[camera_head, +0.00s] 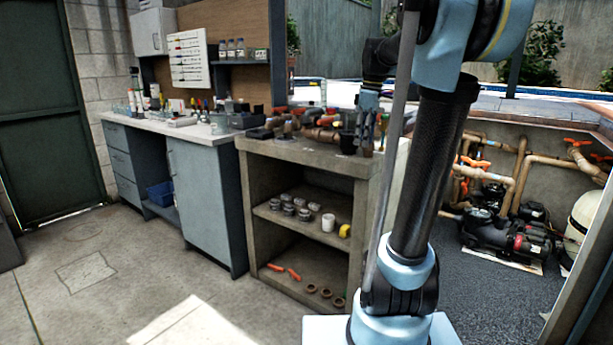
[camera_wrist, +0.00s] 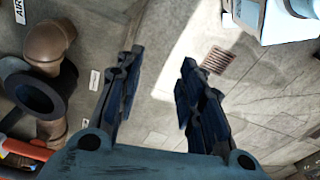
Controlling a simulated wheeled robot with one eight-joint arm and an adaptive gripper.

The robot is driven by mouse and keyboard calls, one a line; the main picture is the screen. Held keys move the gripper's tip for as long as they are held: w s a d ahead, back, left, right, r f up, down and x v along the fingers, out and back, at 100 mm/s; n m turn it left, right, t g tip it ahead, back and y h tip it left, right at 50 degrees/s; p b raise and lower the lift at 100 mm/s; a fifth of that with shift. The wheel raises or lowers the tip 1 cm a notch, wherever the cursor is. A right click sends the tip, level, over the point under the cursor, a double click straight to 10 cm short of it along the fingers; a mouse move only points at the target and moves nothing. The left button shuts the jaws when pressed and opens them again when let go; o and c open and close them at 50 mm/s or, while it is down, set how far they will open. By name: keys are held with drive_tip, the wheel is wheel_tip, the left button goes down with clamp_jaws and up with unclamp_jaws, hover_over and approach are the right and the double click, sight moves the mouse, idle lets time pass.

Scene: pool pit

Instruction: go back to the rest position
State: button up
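My gripper (camera_wrist: 160,62) is open in the wrist view, its two dark fingers apart with only floor showing between them. In the head view my gripper (camera_head: 369,132) hangs fingers down at the right end of the concrete bench (camera_head: 305,151). It appears close to a dark cup-like part (camera_head: 347,142) there; whether they touch cannot be told. My arm rises from my base and bends over to the bench side.
Brown pipe fittings (camera_head: 322,134) crowd the bench top; a brown elbow (camera_wrist: 48,45) and a black ring (camera_wrist: 40,92) lie left of my fingers in the wrist view. A grey cabinet (camera_head: 205,190) stands left. Pool pumps (camera_head: 500,235) sit right. The floor (camera_head: 130,275) at front left is clear.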

drive_tip(key=s+f+m+t+h, duration=0.1)
drive_tip(key=s+f+m, duration=1.1)
drive_tip(key=s+f, duration=1.4)
drive_tip(key=shift+s+m+t, duration=0.3)
drive_tip(key=shift+s, duration=0.35)
